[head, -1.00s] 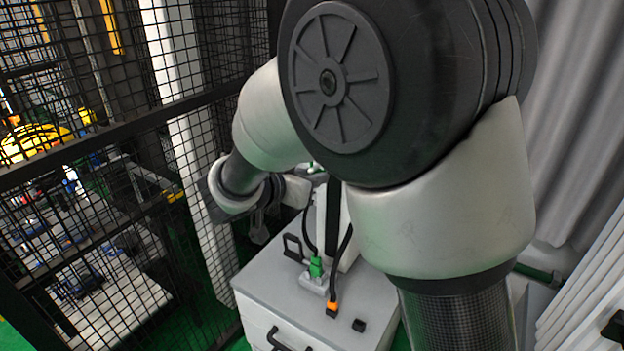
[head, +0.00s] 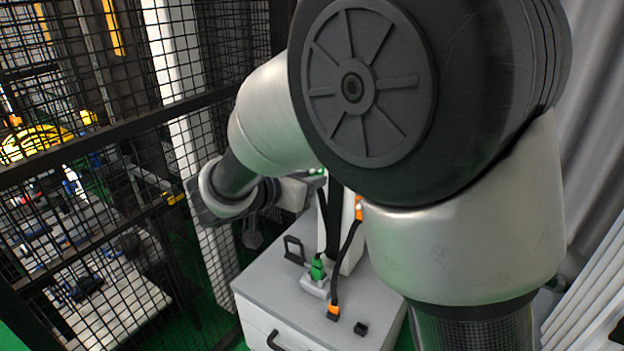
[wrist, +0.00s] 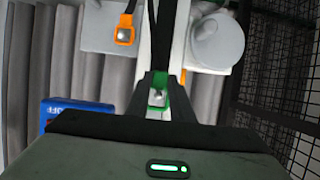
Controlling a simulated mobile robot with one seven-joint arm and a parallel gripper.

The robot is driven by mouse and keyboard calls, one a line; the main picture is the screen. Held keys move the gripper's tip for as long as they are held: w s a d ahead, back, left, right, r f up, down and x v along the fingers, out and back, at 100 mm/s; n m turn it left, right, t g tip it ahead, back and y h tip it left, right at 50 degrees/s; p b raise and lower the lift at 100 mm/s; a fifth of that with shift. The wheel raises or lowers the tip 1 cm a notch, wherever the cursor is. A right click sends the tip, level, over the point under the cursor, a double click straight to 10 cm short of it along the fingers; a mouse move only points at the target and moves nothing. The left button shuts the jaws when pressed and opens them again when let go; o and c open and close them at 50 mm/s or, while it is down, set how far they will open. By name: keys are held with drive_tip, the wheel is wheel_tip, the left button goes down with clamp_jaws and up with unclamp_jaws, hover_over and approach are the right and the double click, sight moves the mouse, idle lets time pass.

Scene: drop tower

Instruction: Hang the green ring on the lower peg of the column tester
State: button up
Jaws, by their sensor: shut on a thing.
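My gripper (wrist: 158,88) is shut on the green ring (wrist: 158,103), which sits between its dark fingertips in the wrist view. A pale metallic shape shows inside the ring's opening; I cannot tell whether it is a peg. The white column of the tester (wrist: 152,45) lies straight beyond the fingertips. In the head view the column (head: 354,240) stands on a grey box, and my fingertips are hidden behind my arm. I cannot make out the lower peg clearly in either view.
The grey box (head: 262,285) carries a green plug (head: 317,268) and an orange plug (head: 333,312) with black cables. Another orange part (head: 359,208) is on the column. A mesh fence (head: 120,150) stands close on the left. A blue block (wrist: 75,108) shows in the wrist view.

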drive_tip(key=shift+s+a+b, duration=0.55)
drive_tip(key=shift+s+b, duration=0.05)
drive_tip(key=shift+s, duration=0.3)
drive_tip(key=shift+s+a+b, duration=0.55)
drive_tip(key=shift+s, duration=0.3)
drive_tip(key=shift+f, duration=0.1)
drive_tip(key=shift+w+d+b, duration=0.45)
drive_tip(key=shift+w+b, duration=0.1)
drive_tip(key=shift+w, duration=0.15)
drive_tip(key=shift+w+d+b, duration=0.5)
drive_tip(key=shift+w, duration=0.25)
drive_tip(key=shift+w+d+b, duration=0.45)
drive_tip(key=shift+w+b, duration=0.1)
drive_tip(key=shift+w, duration=0.15)
drive_tip(key=shift+w+d, duration=0.2)
drive_tip(key=shift+w, duration=0.1)
drive_tip(key=shift+f+b, duration=0.25)
drive_tip(key=shift+b, duration=0.95)
drive_tip(key=o, duration=0.7)
